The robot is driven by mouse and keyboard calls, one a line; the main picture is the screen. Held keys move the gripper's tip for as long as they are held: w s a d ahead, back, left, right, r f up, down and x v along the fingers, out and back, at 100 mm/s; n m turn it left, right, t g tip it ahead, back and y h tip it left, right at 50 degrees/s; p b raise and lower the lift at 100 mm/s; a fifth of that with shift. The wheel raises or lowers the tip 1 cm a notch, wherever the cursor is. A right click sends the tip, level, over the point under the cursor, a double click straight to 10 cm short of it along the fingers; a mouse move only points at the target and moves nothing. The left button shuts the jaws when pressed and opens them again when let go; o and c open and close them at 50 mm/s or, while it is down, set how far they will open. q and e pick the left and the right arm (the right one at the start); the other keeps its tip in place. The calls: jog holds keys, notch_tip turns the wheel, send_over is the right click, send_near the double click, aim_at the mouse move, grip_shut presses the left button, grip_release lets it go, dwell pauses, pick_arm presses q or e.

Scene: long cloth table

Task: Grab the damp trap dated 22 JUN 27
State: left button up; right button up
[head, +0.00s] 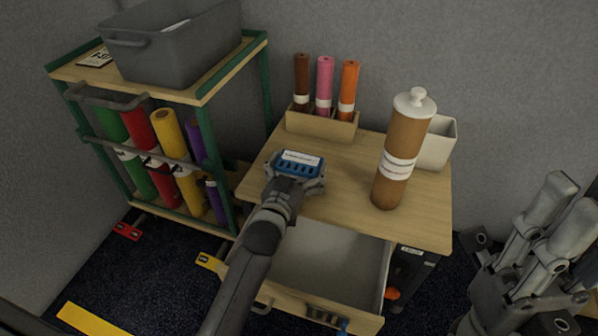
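A small blue damp trap (297,169) with a white label is over the wooden top of the drawer unit, near its left front edge. The print on its label is too small to read, so I cannot tell its date. My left gripper (297,179) reaches it from the front, with one finger at each end of it. I see no clear gap at the ends, but cannot tell whether the fingers press on it or whether it rests on the wood. My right gripper (548,230) is at the far right, away from the unit, its fingers pointing up.
The unit's drawer (318,262) is pulled open below my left arm. A tall brown canister (399,150) with a white lid stands right of the trap. Behind are a holder with rolls (320,124) and a beige bin (438,145). A trolley (185,97) with a grey tub stands left.

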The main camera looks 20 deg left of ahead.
pick_arm(q)
jog(key=c, duration=0.4)
jog(key=shift+r, duration=0.2)
